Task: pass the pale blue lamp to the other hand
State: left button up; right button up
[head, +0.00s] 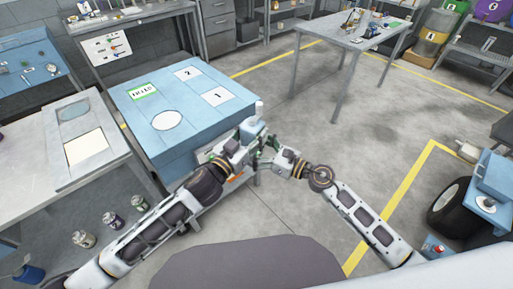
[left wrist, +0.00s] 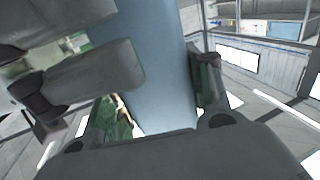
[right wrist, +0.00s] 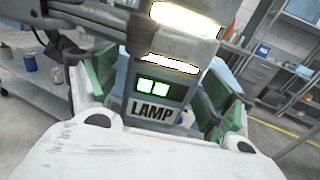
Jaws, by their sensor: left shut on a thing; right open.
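The pale blue lamp (head: 250,127) is held upright in front of the blue bench, its light top showing above my left gripper (head: 245,143). In the left wrist view the lamp's pale blue body (left wrist: 158,70) fills the space between the fingers, and the left gripper is shut on it. My right gripper (head: 270,152) is open beside the lamp, on its right side.
The blue bench (head: 140,90) with marked spots "1", "2" and "FILLED" lies just behind the grippers. A grey side table (head: 20,170) stands at left, with several small jars (head: 110,218) below. A metal table (head: 350,32) stands farther back.

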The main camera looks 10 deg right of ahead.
pick_arm(q)
jog(key=shift+r, duration=0.1)
pick_arm(e)
jog(key=c, duration=1.2)
pick_arm(q)
jog(key=o, duration=1.4)
pick_arm(e)
jog(key=shift+r, duration=0.1)
jog(key=shift+c, duration=1)
pick_arm(q)
jog(key=shift+v, duration=5.95)
